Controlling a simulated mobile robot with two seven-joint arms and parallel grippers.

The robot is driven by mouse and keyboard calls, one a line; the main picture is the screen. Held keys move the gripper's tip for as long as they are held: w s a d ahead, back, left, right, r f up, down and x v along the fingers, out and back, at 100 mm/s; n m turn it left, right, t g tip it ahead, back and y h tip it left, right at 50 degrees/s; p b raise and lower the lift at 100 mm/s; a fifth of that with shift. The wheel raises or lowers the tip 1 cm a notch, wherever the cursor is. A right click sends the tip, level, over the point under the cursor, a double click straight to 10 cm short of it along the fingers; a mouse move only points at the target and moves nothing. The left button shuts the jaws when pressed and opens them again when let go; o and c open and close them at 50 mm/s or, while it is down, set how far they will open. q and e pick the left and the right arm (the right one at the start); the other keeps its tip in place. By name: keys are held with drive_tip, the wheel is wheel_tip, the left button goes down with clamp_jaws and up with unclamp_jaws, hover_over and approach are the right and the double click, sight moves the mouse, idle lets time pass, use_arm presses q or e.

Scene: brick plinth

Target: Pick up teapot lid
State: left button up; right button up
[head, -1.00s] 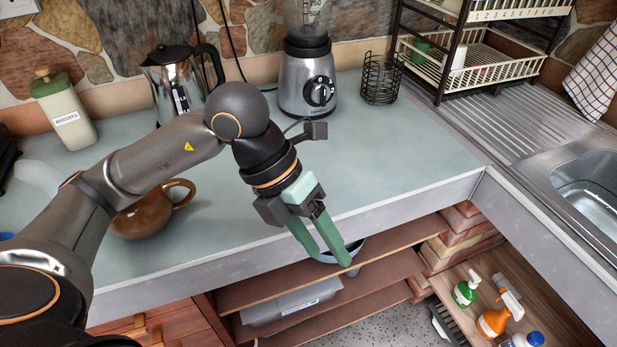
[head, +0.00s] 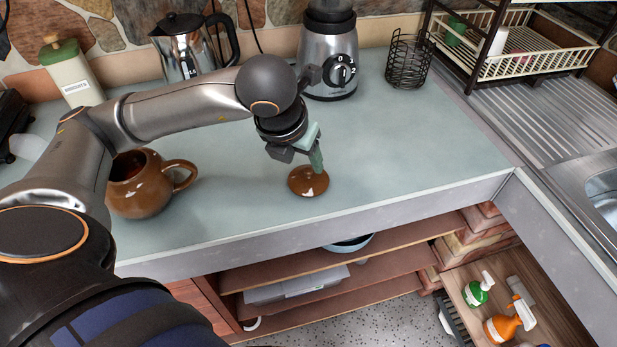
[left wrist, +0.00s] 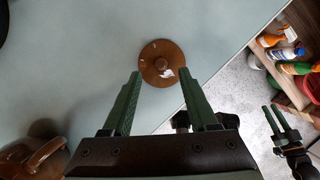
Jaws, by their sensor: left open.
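The brown round teapot lid (head: 302,184) lies on the pale counter, near its front edge. In the left wrist view the lid (left wrist: 150,58) shows from above, with its knob in the middle. My left gripper (head: 318,166) is open and pointed down, just above and behind the lid. In the left wrist view its two green fingers (left wrist: 160,75) are apart, with the lid at and beyond their tips. The brown teapot (head: 143,197) stands lidless at the left, partly behind my arm. My right gripper (left wrist: 272,107) shows small at the right of the left wrist view, over the floor.
A blender (head: 329,60), a steel kettle (head: 185,60), a cream canister (head: 72,75) and a wire basket (head: 408,62) stand at the back. A dish rack (head: 520,60) and sink are at the right. The counter right of the lid is clear.

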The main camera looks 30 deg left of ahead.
sight(308, 171)
use_arm(q)
drive_tip(key=x, duration=0.4)
drive_tip(key=shift+w+d+f, duration=0.1)
drive_tip(key=shift+f, duration=0.1)
drive_tip(key=shift+c, duration=0.2)
clamp_jaws()
